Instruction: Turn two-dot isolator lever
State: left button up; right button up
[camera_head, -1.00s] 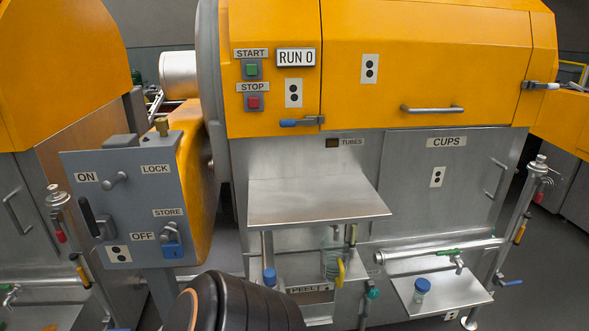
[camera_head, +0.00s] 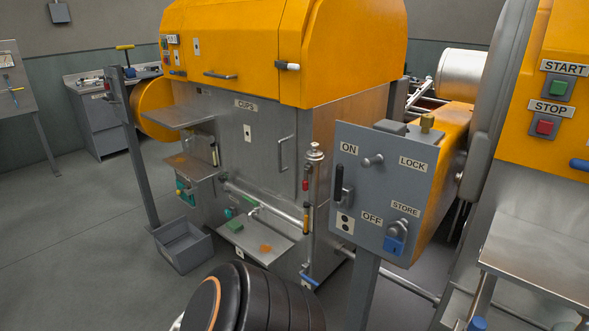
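The grey isolator panel (camera_head: 358,195) stands on a post right of centre, marked ON, OFF, LOCK and STORE. Its black lever (camera_head: 339,182) stands upright on the left side, with its handle end just below the ON label. A white two-dot label (camera_head: 345,222) sits below the lever's pivot. A blue padlock (camera_head: 395,244) hangs on a hook under the STORE label. A short metal peg (camera_head: 372,161) sticks out beside LOCK and looks empty. Neither of my grippers is in view; only a dark, ribbed part of my arm shows at the bottom, apart from the panel.
An orange and steel machine (camera_head: 250,130) stands behind and left of the panel, with a grey bin (camera_head: 182,245) on the floor beside it. Another machine with START and STOP buttons (camera_head: 544,127) and a steel shelf (camera_head: 540,255) is at right. Open floor lies at left.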

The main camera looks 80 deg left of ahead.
aim_at(337, 201)
jog(key=u, duration=1.55)
